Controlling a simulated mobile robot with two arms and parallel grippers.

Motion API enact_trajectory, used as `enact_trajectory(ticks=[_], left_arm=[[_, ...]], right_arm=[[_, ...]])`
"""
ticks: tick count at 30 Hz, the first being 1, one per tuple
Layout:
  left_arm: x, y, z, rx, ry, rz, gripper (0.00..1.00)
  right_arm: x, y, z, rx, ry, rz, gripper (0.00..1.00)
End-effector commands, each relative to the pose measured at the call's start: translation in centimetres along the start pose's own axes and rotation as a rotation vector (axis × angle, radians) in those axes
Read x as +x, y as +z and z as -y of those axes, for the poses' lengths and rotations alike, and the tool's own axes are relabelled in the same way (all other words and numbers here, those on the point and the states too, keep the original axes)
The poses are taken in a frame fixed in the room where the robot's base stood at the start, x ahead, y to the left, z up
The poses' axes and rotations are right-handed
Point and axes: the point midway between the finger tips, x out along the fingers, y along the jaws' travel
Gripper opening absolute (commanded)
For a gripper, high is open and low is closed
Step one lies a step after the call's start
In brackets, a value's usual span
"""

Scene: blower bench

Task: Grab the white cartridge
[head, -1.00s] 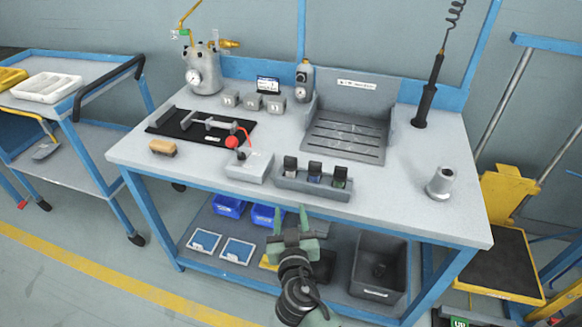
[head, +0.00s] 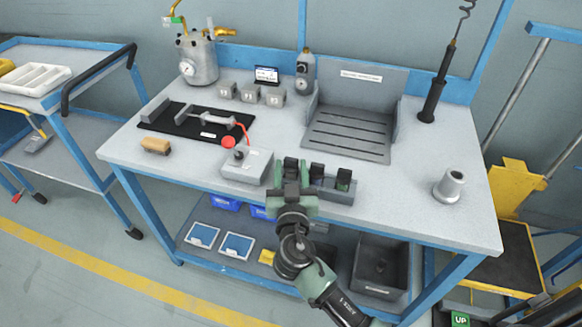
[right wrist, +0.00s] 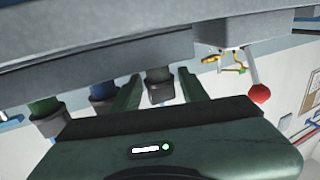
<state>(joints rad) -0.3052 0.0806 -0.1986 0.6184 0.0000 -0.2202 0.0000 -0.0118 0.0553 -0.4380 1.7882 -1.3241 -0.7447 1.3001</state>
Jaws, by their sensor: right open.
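The white cartridge (right wrist: 158,77), with a pale body and dark cap, is the leftmost of three in a grey holder (head: 333,195) at the bench's front edge. In the head view its dark cap (head: 290,163) shows, its lower part hidden by my right gripper. My right gripper (head: 291,173) is open there. In the upside-down right wrist view its fingers (right wrist: 159,84) stand either side of the white cartridge; I cannot tell whether they touch it. A blue cartridge (right wrist: 103,92) and a green one (right wrist: 47,108) sit beside it. My left gripper is not in view.
A grey box (head: 245,168) with a red ball-topped lever (head: 229,142) stands close to the holder's left. A slotted grey tray (head: 347,135) is behind. A metal cup (head: 450,186) stands at right, with clear bench between it and the holder.

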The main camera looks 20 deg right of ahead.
Motion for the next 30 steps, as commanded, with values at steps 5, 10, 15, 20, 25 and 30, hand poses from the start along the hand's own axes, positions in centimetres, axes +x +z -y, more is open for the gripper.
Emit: enact_trajectory(ticks=[5,10,15,20,25,30], left_arm=[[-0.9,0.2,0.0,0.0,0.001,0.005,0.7],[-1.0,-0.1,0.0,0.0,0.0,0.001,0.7],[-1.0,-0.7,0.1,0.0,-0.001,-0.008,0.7],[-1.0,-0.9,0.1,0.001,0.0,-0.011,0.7],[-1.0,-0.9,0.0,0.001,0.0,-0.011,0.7],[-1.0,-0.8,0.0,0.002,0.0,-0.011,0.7]], right_arm=[[2.9,-0.2,0.0,-0.003,0.001,-0.001,0.44],[4.2,-0.1,-0.1,0.0,0.001,0.0,0.44],[4.2,0.0,-0.1,0.0,0.001,0.001,0.44],[4.2,0.0,-0.1,0.0,0.001,0.001,0.1],[4.2,0.0,-0.1,0.0,0.001,0.001,0.0],[4.2,-0.1,-0.1,0.001,0.001,0.0,0.0]])
